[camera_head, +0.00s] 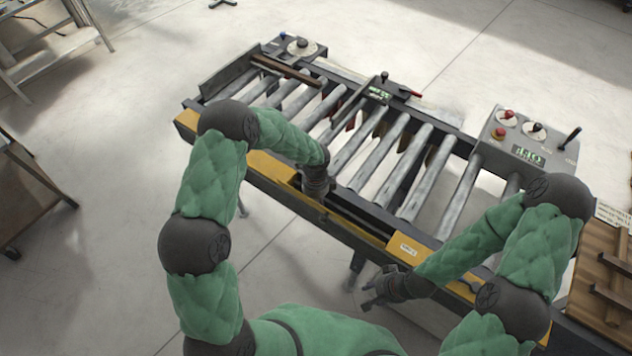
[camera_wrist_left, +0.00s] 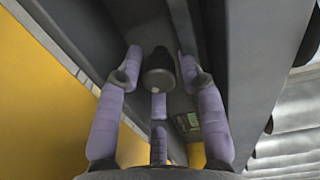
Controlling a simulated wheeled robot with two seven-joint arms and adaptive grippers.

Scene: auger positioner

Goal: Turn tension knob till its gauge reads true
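A dark round knob (camera_wrist_left: 158,76) shows in the left wrist view, on the dark frame beside a yellow panel. A small greenish display (camera_wrist_left: 187,122) sits near it, too small to read. My left gripper (camera_wrist_left: 160,58) has its fingers spread, with the knob between the upper fingertips; gaps show at both sides. In the head view, my left arm reaches down to the conveyor's near side, and its fingers and the knob are hidden. My right gripper (camera_head: 374,288) is open and empty in front of the conveyor's near side.
The roller conveyor (camera_head: 428,178) runs across the view with a yellow near edge. A grey control box (camera_head: 497,141) with knobs, a lever and a green readout stands at its right end. A wooden crate (camera_head: 598,262) is at far right.

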